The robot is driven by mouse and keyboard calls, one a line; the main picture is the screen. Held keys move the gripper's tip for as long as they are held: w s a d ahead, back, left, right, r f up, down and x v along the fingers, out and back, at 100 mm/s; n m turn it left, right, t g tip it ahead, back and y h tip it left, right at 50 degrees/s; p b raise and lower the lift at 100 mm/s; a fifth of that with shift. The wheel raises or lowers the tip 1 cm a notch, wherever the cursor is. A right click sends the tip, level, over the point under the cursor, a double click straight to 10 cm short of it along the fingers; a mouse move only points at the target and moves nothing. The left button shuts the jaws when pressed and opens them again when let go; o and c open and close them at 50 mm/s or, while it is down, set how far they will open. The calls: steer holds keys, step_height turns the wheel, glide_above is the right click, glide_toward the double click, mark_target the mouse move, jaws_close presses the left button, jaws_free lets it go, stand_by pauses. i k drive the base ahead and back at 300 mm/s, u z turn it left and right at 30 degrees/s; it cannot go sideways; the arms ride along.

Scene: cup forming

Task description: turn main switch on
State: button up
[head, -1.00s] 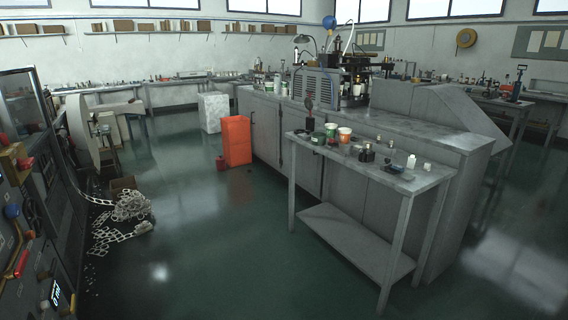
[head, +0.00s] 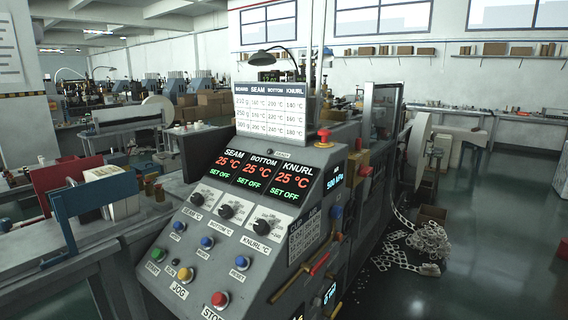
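The control panel (head: 188,236) of the cup forming machine stands in the middle of the head view. Its lit displays (head: 259,173) read 25 °C and SET OFF for SEAM, BOTTOM and KNURL. Below are three black dials (head: 226,211) and several coloured buttons, including a green one (head: 157,254) and a red STOP button (head: 220,299). A red mushroom button (head: 323,134) sits on top at the right. On the machine's side is a red part (head: 366,171) near yellow. No label reading main switch is legible, so I cannot tell which control it is. My gripper is not in view.
A white settings card (head: 270,111) stands above the displays. A red-handled lever (head: 315,266) is on the panel's right side. A pile of punched paper scrap (head: 428,242) lies on the floor at right. Open green floor (head: 490,240) lies beyond it.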

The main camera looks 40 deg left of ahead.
mark_target(363, 172)
steer(key=u, duration=0.6)
steer(key=i, duration=1.2)
steer(key=u, duration=0.45)
steer(key=k, duration=0.45)
steer(key=z, duration=0.6)
steer(key=i, duration=1.1)
steer(key=u, duration=0.25)
